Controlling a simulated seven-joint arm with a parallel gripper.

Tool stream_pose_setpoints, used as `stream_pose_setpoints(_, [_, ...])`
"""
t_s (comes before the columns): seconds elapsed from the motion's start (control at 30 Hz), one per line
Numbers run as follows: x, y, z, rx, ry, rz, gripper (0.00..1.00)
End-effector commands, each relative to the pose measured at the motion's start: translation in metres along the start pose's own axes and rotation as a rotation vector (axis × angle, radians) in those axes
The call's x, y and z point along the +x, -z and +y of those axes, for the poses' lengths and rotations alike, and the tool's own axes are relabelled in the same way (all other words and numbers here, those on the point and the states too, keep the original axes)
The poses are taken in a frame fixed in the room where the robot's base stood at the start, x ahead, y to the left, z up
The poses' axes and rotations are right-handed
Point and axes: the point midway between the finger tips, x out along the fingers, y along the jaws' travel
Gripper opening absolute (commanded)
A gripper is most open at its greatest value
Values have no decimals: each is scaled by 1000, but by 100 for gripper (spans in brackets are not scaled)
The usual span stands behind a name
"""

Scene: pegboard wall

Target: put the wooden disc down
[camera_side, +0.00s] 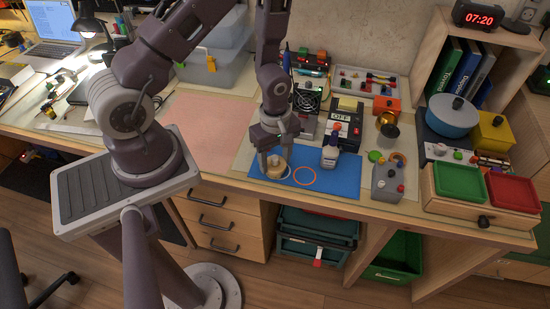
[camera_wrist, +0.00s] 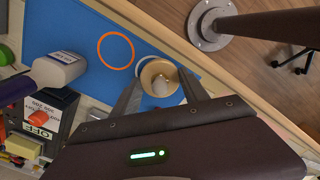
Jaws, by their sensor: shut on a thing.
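The wooden disc (camera_side: 275,171) is a pale round piece with a lighter knob on top, low over the blue mat (camera_side: 345,180). In the wrist view the disc (camera_wrist: 151,72) sits between the two fingertips of my gripper (camera_wrist: 160,80), which is shut on it. In the side view my gripper (camera_side: 275,160) points down at the mat's left part. An orange ring (camera_side: 305,176) lies just right of the disc, empty. I cannot tell whether the disc touches the mat.
A grey box with knobs (camera_side: 387,184) is at the mat's right. A black box marked OFF (camera_side: 344,122) stands behind. A pink mat (camera_side: 205,127) is clear at left.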

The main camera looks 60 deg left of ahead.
Motion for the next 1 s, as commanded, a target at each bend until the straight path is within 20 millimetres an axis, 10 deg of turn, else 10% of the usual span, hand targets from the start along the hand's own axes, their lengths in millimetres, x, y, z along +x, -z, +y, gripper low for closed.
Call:
stream_pose_setpoints(0.2, [4,0,0,-2,1,0,13])
stream_pose_setpoints(0.23, [4,0,0,-2,1,0,56])
stream_pose_setpoints(0.33, [3,0,0,-2,0,0,74])
stream_pose_setpoints(0.7, [-4,0,0,0,-1,0,74])
stream_pose_setpoints(1.0, [-78,1,2,-3,-7,1,74])
